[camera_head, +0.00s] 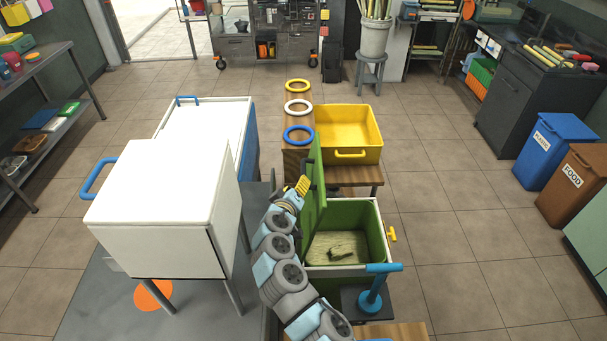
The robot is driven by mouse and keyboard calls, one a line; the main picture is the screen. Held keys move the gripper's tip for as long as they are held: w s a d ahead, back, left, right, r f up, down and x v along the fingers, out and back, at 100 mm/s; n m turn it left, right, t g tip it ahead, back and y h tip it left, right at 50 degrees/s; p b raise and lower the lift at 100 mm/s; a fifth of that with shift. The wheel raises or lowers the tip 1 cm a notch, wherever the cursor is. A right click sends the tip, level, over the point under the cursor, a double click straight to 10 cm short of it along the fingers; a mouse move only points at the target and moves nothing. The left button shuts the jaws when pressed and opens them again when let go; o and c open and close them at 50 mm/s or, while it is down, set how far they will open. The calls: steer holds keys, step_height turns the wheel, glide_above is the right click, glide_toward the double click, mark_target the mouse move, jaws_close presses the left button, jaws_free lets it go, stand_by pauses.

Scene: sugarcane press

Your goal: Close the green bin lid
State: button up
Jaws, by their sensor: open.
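The green bin (373,215) stands right of my arm, its top open. A small dark brown piece lies on its pale floor. Its green lid (314,190) stands raised, nearly upright, along the bin's left side. A yellow handle (392,234) is on the bin's right side.
A white cabinet (165,195) with a blue handle stands left of my arm. A blue T-shaped post (371,297) stands in front of the bin. Behind it are a yellow crate (363,126) and coloured rings on a wooden bench.

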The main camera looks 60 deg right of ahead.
mark_target(304, 172)
steer(key=shift+b+x, duration=0.4)
steer(key=shift+x, duration=2.55)
steer(key=shift+d+f, duration=0.25)
steer(key=shift+d, duration=0.05)
steer(key=shift+b+x, duration=0.4)
steer(key=shift+x, duration=0.65)
steer(key=shift+w+r, duration=0.1)
steer(key=shift+w, duration=0.05)
jaws_close()
